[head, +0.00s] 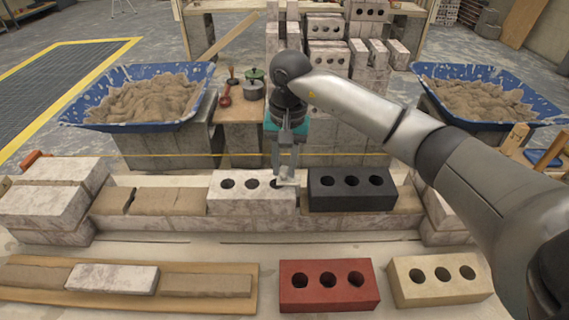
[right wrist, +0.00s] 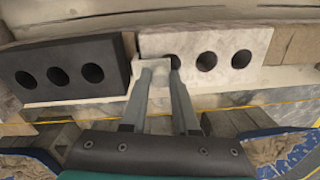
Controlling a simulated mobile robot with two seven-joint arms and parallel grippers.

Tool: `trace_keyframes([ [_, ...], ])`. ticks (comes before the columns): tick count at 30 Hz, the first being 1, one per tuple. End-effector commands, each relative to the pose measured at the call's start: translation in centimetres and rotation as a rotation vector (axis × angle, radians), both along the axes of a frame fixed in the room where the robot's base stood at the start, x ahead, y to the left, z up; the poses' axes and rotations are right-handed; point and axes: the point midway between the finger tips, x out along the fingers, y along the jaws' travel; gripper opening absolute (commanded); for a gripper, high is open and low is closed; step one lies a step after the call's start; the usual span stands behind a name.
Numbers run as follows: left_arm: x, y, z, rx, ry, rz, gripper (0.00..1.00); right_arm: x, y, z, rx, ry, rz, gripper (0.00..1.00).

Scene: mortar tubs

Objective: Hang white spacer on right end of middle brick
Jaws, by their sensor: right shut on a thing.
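The middle brick, a white brick with three holes (head: 230,195), sits in the wall course. It also shows in the right wrist view (right wrist: 220,68). My right gripper (head: 285,170) points down at this brick's right end, beside the black brick (head: 350,196). It is shut on a small white spacer (head: 287,181). In the right wrist view the spacer (right wrist: 154,67) is at the fingertips, at the brick's end by the gap to the black brick. The fingers partly hide it, and I cannot tell whether it touches the brick. My left gripper is not in view.
A yellow line (head: 230,154) runs behind the course. Blue mortar tubs stand at the back left (head: 137,125) and back right (head: 490,122). A red brick (head: 328,299) and a cream brick (head: 437,292) lie in front. A board (head: 225,308) carries several pieces at front left.

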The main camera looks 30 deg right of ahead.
Motion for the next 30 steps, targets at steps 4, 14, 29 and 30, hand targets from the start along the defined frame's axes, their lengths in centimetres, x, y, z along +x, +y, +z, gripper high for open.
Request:
trace_keyframes([
  [4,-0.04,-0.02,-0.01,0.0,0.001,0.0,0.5,0.0,0.02,0.02,0.0,0.0,0.0,0.0],
  [14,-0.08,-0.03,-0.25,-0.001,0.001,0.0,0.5,0.0,0.0,-0.24,0.0,0.0,0.0,0.0],
  [29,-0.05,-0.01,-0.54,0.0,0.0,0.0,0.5,0.01,-0.01,-0.64,0.0,0.0,0.0,0.41],
  [30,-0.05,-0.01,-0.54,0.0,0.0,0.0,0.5,0.0,0.0,-0.64,0.0,0.0,0.0,0.45],
])
